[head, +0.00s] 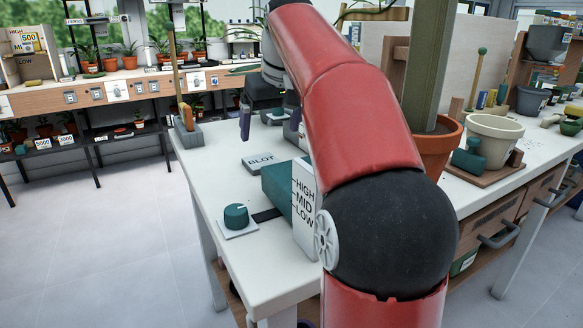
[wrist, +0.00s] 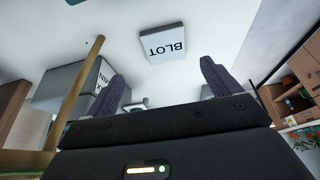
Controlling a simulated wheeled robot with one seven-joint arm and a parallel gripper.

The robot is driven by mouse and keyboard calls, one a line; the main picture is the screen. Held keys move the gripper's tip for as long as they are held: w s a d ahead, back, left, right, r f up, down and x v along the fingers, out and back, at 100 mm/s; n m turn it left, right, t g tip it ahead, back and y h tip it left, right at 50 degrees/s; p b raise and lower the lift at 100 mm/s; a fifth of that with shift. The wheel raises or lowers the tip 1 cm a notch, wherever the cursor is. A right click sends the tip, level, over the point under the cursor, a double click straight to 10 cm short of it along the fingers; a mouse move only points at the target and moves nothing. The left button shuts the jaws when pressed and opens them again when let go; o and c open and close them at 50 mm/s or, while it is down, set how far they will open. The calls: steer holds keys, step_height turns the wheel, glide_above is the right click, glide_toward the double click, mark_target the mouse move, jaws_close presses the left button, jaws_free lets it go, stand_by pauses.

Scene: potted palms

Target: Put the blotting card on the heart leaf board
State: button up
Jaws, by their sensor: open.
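The blotting card (head: 258,162) is a flat grey block with a pale top marked BLOT, lying on the white bench top. It also shows in the wrist view (wrist: 163,45), its lettering upside down, beyond my fingers and touched by neither. My gripper (head: 268,128) is open and empty above the bench, behind the card in the head view. In the wrist view, its two purple fingers (wrist: 163,88) stand wide apart. I cannot pick out the heart leaf board in either view; my red arm hides part of the bench.
A green dial (head: 236,216) and a HIGH/MID/LOW block (head: 305,205) stand near the card. A grey holder with a wooden stick (head: 188,132) stands at the bench's left edge. A terracotta pot (head: 437,150) and a cream pot (head: 494,138) stand right of my arm.

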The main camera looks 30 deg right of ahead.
mark_target(262, 161)
steer(key=shift+x, duration=0.75)
steer(key=x, duration=0.1)
steer(key=b+x, duration=0.1)
steer(key=x, duration=0.1)
steer(key=b+x, duration=0.1)
steer(key=x, duration=0.1)
steer(key=shift+a+f, duration=0.3)
steer(key=shift+a, duration=0.1)
steer(key=shift+w+f, duration=0.25)
steer(key=shift+f, duration=0.25)
steer(key=c, duration=1.1)
